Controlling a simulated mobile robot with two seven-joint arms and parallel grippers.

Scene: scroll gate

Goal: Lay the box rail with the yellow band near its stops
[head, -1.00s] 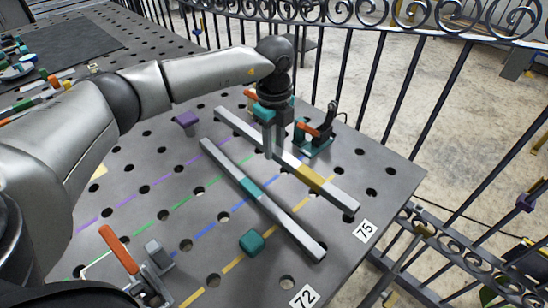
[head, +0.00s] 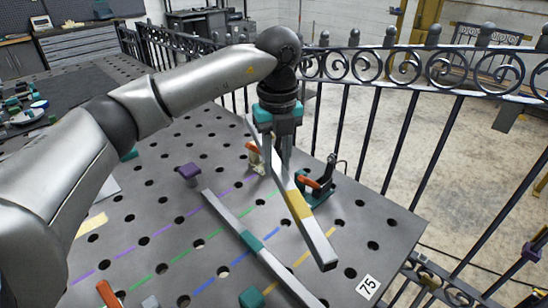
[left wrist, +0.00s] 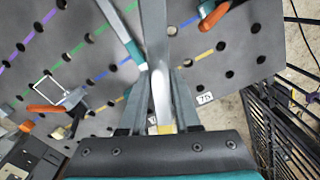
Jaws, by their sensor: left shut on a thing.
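The grey box rail with the yellow band (head: 300,206) is held in my left gripper (head: 280,165) and appears raised above the perforated table. Its band end points toward the front right of the head view. In the left wrist view the rail (left wrist: 155,25) runs between the fingers, with the yellow band (left wrist: 164,129) close to the gripper body. A second rail with a teal band (head: 251,241) lies on the table to its left. A purple block (head: 188,172) and a teal block (head: 252,298) sit on the table; I cannot tell which are its stops. My right gripper is out of view.
A clamp with an orange handle (head: 316,186) stands right of the held rail. Another orange handle (head: 108,294) is at the lower left. Coloured lines cross the table (head: 345,215). A dark railing (head: 400,130) runs beyond the right edge.

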